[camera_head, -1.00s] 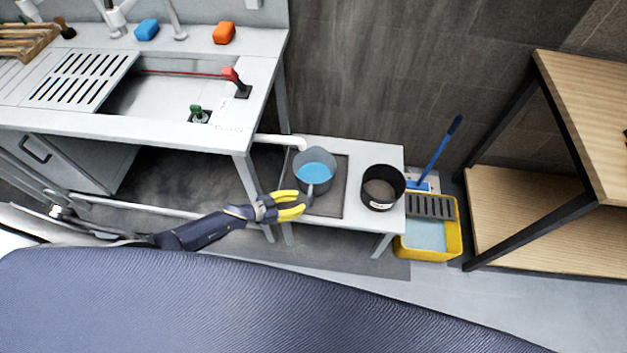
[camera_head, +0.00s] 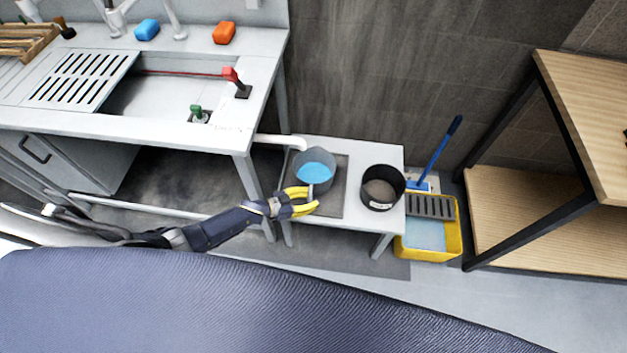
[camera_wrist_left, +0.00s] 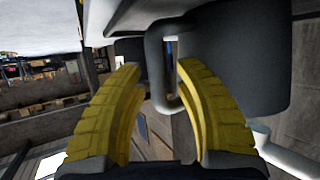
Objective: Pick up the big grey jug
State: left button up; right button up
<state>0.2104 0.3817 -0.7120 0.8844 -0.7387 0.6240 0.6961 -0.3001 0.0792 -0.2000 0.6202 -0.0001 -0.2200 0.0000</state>
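The big grey jug (camera_head: 327,186) stands on the low white table beside the sink, with blue liquid in it. Its handle points toward my left gripper (camera_head: 311,199), whose yellow fingers are at the handle. In the left wrist view the fingers (camera_wrist_left: 157,72) are open, and the grey looped handle (camera_wrist_left: 155,78) shows in the gap between them, with room on both sides. The dark jug body (camera_wrist_left: 240,60) is just past the right finger. My right gripper is not in view.
A black round pot (camera_head: 370,201) stands right of the jug on the same table (camera_head: 350,142). A white pipe (camera_head: 277,140) ends just behind the jug. A yellow mop bucket (camera_head: 452,242) and wooden shelf (camera_head: 520,220) are further right.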

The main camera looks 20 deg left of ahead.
pick_arm(q)
grip_shut()
jog(key=shift+r, duration=0.15)
dwell(0.5)
